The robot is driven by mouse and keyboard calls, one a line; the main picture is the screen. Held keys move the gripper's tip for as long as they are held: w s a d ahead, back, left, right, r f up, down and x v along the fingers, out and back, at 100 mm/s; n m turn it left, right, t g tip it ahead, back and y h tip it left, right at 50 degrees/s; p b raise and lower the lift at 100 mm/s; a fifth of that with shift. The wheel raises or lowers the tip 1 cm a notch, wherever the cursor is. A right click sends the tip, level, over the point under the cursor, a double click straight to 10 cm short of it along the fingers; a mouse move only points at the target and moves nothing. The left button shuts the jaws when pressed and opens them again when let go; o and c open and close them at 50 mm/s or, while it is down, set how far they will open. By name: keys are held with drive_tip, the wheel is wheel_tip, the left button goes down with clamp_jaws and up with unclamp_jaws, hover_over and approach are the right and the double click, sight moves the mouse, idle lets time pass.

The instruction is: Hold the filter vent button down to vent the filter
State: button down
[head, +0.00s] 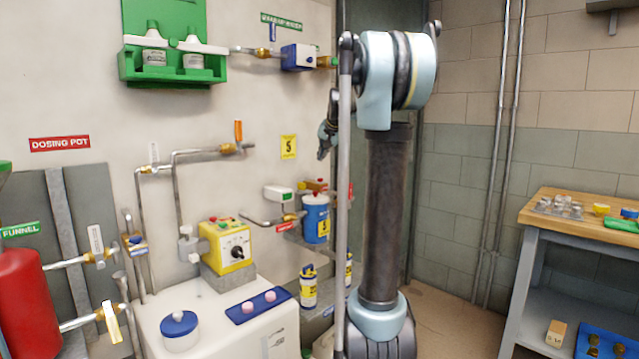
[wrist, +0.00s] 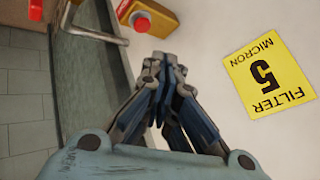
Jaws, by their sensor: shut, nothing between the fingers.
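A small yellow box with a red button (wrist: 141,24) shows at the top of the wrist view, beyond my fingertips. In the head view a yellow and red fitting (head: 314,186), which looks like the same box, sits above a blue filter canister (head: 314,222). I cannot read any vent label on it. My gripper (wrist: 165,62) is shut and empty, its fingertips apart from the button. In the head view my gripper (head: 322,152) is above the canister, partly hidden by my arm. A yellow "FILTER 5 MICRON" label (wrist: 268,76) is on the wall right of the fingers.
A grey pipe (wrist: 92,31) crosses left of the box in the wrist view. A yellow control box with a dial (head: 229,246) stands on the white cabinet (head: 215,310). A workbench (head: 575,206) is at right.

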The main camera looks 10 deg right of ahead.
drive_tip(key=r, duration=0.2)
hover_over(320, 180)
drive_tip(key=w+d, duration=0.1)
drive_tip(key=w, duration=0.1)
drive_tip(key=shift+s+d+m+t, duration=0.15)
drive_tip(key=shift+s+m+t, duration=0.1)
drive_tip(key=shift+m+t, duration=0.15)
drive_tip(key=shift+f, duration=0.2)
drive_tip(key=shift+f, duration=4.3)
drive_tip(key=shift+s+f, duration=0.1)
drive_tip(key=shift+f, duration=0.75)
drive_tip(key=shift+r, duration=0.1)
idle(0.9)
drive_tip(key=shift+r, duration=0.85)
